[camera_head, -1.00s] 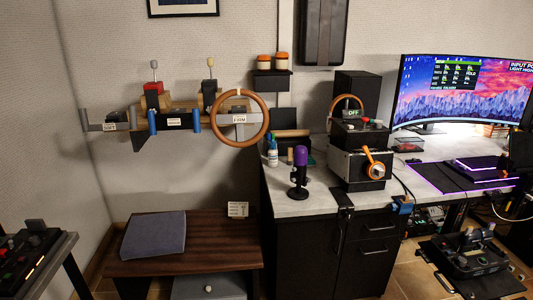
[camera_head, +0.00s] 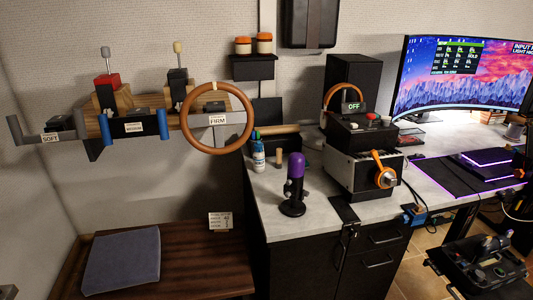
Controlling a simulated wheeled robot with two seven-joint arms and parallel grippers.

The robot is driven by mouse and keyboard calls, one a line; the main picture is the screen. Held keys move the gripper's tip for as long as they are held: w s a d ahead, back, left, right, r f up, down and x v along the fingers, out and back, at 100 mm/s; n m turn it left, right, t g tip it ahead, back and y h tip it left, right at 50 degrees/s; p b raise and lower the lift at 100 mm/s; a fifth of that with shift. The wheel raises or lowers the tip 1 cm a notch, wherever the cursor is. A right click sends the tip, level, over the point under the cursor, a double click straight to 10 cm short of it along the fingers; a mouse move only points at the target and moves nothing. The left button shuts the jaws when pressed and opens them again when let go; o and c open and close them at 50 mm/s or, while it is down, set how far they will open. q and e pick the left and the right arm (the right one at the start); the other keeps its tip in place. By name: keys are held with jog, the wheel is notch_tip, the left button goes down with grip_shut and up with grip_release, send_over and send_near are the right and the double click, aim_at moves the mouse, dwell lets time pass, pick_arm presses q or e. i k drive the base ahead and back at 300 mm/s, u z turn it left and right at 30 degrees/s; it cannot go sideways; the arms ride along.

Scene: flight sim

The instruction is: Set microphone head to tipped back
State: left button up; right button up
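The microphone (camera_head: 293,184) stands on the grey counter of the dark cabinet. It has a purple head (camera_head: 296,165) on a black body with a round black base. The head looks about upright, leaning slightly if at all.
A white-blue bottle (camera_head: 258,155) and small wooden peg stand behind-left of the microphone. A black box with an orange lever (camera_head: 384,170) is to its right. A wooden bench (camera_head: 190,265) with a grey cushion (camera_head: 122,262) is at left. The counter's front part (camera_head: 275,222) is clear.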

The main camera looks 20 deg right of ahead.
aim_at(295, 161)
jog(key=z, duration=0.45)
jog(key=i, duration=0.8)
jog(key=z, duration=0.75)
